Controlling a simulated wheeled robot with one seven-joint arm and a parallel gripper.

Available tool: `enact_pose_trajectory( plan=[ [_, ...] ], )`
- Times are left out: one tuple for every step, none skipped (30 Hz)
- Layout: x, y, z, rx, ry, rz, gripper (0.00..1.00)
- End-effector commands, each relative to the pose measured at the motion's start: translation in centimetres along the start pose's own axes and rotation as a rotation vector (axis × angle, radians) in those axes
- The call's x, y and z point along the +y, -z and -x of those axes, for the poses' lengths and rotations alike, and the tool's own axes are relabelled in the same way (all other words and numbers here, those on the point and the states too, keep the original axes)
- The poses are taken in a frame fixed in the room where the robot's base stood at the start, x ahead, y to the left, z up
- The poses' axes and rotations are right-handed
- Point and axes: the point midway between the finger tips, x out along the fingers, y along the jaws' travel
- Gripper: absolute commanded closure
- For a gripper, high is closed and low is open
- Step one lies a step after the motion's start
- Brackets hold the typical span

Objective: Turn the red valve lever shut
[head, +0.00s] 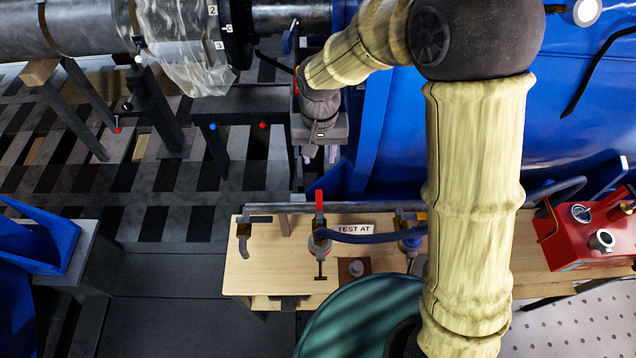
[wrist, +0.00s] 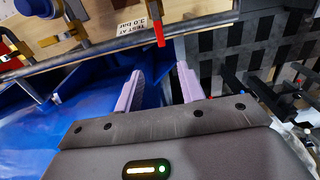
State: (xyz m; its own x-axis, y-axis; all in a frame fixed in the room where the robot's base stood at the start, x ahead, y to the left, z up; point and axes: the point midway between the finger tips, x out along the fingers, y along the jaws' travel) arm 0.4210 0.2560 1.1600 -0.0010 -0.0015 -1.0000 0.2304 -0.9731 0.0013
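The red valve lever (head: 319,200) is on the pipe along the far edge of the wooden bench. In the head view it points away from me, across the line of the pipe. In the wrist view the red lever (wrist: 158,30) hangs at the bench edge, ahead of my fingertips and between their lines. My gripper (head: 320,154) is beyond the bench edge, apart from the lever. In the wrist view my gripper (wrist: 160,82) is open, its two pale pink fingers spread with nothing between them.
A horizontal grey pipe (head: 280,208) carries the valve. A yellow-handled valve (head: 402,215) is to the right, with a blue hose (head: 370,238) between them. A "TEST AT" label (head: 354,229) is beside the lever. A blue tank (head: 440,150) is close behind. A red box (head: 585,235) stands at right.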

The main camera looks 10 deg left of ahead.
Motion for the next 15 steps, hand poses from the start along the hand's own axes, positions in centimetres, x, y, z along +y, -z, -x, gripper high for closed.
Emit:
enact_pose_trajectory(
  plan=[
    [-0.2,0.0,0.0,-0.001,0.0,0.0,0.61],
    [-0.2,0.0,0.0,-0.001,0.0,0.0,0.61],
    [-0.2,0.0,-0.1,-0.001,0.0,0.0,0.61],
    [-0.2,0.0,-0.1,-0.001,0.0,0.0,0.61],
    [-0.2,0.0,-0.1,-0.001,0.0,0.001,0.61],
    [-0.2,0.0,-0.1,0.0,0.0,0.001,0.61],
    [-0.2,0.0,-0.1,0.0,0.0,0.002,0.61],
    [-0.2,0.0,-0.1,0.0,0.0,0.002,0.61],
    [-0.2,0.0,-0.1,0.0,0.0,0.002,0.61],
    [-0.2,0.0,-0.2,-0.001,0.0,0.002,0.61],
    [-0.2,0.0,-0.3,-0.001,0.0,0.003,0.61],
    [-0.3,-0.1,-0.5,-0.002,-0.001,0.004,0.61],
    [-0.3,-0.1,-0.7,-0.003,-0.001,0.003,0.61],
    [-0.2,-0.1,-0.9,-0.004,-0.001,0.003,0.61],
    [-0.2,-0.1,-1.3,-0.004,-0.001,0.003,0.61]
  ],
)
